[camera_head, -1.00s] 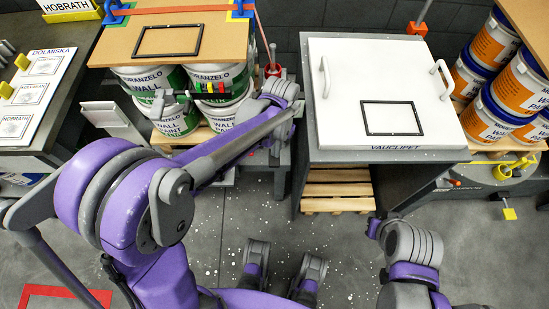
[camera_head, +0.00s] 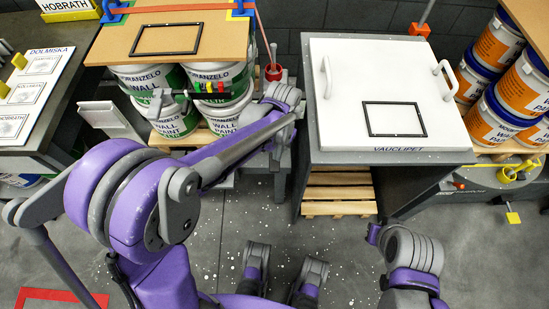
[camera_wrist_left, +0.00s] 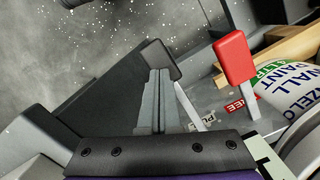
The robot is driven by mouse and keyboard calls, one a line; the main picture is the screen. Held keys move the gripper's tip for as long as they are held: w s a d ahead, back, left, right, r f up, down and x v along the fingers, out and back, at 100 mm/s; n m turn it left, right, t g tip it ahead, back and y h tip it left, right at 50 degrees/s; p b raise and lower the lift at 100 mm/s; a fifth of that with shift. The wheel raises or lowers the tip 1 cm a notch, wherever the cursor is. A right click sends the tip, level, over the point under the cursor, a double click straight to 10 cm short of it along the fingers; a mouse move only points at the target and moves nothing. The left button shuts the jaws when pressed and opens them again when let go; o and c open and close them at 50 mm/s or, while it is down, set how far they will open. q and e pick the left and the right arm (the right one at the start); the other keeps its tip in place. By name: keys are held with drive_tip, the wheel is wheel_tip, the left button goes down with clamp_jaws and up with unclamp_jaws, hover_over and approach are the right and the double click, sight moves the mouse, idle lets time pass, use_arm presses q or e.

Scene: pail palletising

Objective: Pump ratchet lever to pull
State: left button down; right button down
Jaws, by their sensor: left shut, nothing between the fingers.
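In the left wrist view, a red block handle (camera_wrist_left: 236,58) on a pale stem stands over a grey plate with a red FREE label (camera_wrist_left: 235,106). A silver bar (camera_wrist_left: 193,108) with a dark end (camera_wrist_left: 160,62) lies left of it. Which of these is the ratchet lever I cannot tell. My left gripper (camera_wrist_left: 158,98) is shut and empty close beside the silver bar; contact is unclear. In the head view my left wrist (camera_head: 281,95) hides the gripper's fingers and most of the ratchet area. My right gripper is outside the views.
White wall-paint pails (camera_head: 215,75) stand on a pallet under a brown board (camera_head: 170,35) with an orange strap (camera_head: 180,9). A white-topped cabinet (camera_head: 390,75) stands close right of my left wrist. Orange-labelled pails (camera_head: 492,122) are at the right. The speckled floor (camera_head: 225,230) in front is open.

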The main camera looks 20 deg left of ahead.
use_arm(q)
drive_tip(key=shift+w+d+r, duration=0.15)
drive_tip(key=shift+w+r, duration=0.05)
drive_tip(key=shift+w, duration=0.35)
drive_tip(key=shift+w+d+r, duration=0.1)
drive_tip(key=shift+w+r, duration=0.05)
drive_tip(key=shift+w, duration=0.4)
wheel_tip(320, 180, up, 11)
drive_tip(key=w+p, duration=0.1)
drive_tip(key=p, duration=0.1)
drive_tip(key=shift+f, duration=0.1)
idle(0.6)
